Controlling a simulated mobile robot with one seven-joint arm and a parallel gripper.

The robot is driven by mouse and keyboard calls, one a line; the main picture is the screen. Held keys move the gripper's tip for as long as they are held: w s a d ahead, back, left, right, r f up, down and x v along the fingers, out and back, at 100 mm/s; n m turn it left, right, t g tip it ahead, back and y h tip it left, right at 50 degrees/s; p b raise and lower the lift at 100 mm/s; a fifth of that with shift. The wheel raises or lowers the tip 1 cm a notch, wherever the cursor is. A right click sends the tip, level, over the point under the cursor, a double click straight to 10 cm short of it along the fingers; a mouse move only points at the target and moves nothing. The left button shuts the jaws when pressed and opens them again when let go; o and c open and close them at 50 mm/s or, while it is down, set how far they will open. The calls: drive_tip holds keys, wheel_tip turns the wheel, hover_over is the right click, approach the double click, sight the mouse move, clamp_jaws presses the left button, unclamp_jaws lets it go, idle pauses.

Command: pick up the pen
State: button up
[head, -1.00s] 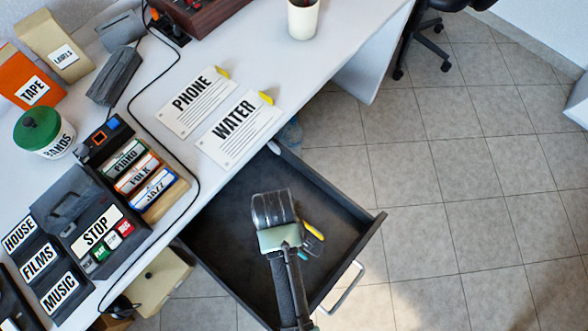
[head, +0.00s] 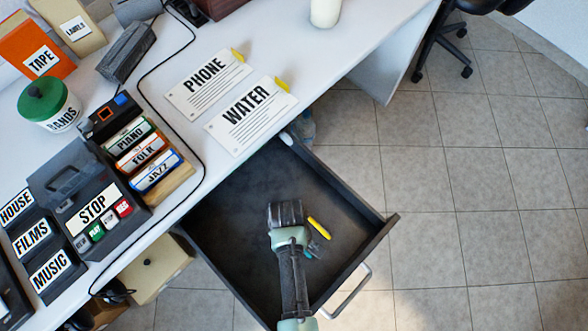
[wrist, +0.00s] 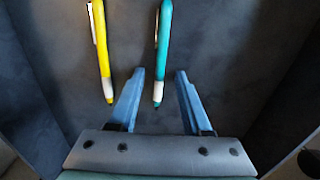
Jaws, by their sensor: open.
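Two pens lie in the open drawer (head: 232,208). The yellow pen (head: 319,228) is just right of my gripper (head: 286,214) in the head view. In the wrist view the yellow pen (wrist: 99,45) lies left of both fingers. The teal pen (wrist: 162,40) has its tip between my gripper's (wrist: 160,72) blue fingers, and its body extends beyond the fingertips. A bit of the teal pen (head: 311,250) shows beside my gripper in the head view. My gripper is open and empty. Whether the fingers touch the drawer floor cannot be told.
The drawer's dark walls (head: 349,263) surround my gripper, with a handle (head: 347,291) at the front. The desk (head: 190,62) above holds PHONE (head: 208,84) and WATER (head: 248,116) cards. The drawer floor around the pens is otherwise clear.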

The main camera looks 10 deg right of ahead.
clamp_jaws()
idle(0.4)
